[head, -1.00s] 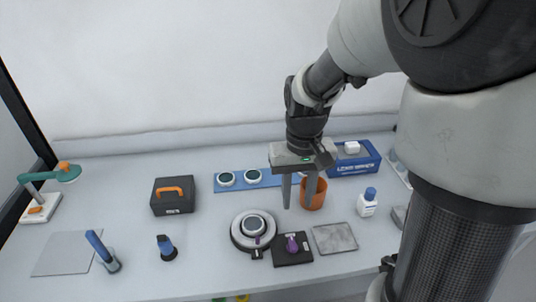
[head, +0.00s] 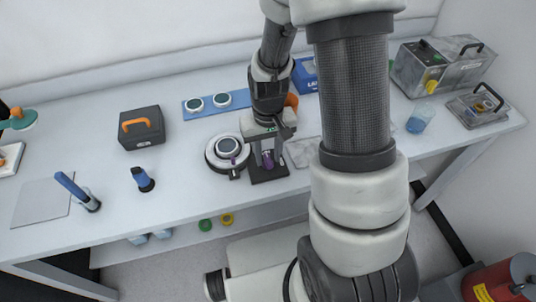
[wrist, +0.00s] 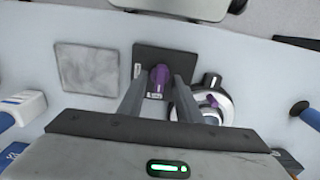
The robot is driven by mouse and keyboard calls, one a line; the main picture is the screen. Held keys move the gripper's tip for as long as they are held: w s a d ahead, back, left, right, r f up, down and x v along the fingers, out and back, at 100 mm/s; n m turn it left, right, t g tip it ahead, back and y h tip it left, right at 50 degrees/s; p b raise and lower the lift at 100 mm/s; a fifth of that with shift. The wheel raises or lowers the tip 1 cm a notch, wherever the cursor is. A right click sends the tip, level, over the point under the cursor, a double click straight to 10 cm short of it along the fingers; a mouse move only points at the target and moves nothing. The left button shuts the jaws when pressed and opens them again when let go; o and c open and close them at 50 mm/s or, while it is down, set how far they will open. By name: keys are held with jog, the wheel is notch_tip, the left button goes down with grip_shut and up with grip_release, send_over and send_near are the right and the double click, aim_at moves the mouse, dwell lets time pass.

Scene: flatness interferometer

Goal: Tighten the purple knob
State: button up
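The purple knob (head: 267,158) stands on a dark square base (head: 270,176) on the bench. It also shows in the wrist view (wrist: 160,76), upright on its black plate. My gripper (head: 268,162) is over the knob, pointing down. In the wrist view its two fingers (wrist: 159,84) stand apart, one to each side of the knob, with gaps showing between finger and knob. I cannot tell how far down the fingers reach.
A round stage (head: 214,161) with a grey-topped disc and a small purple part stands close left of the knob's base. A flat grey plate (head: 303,151) lies to the right. An orange cup (head: 292,100) is behind my gripper. The bench front is clear.

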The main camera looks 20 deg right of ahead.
jog(key=shift+f, duration=0.1)
grip_shut()
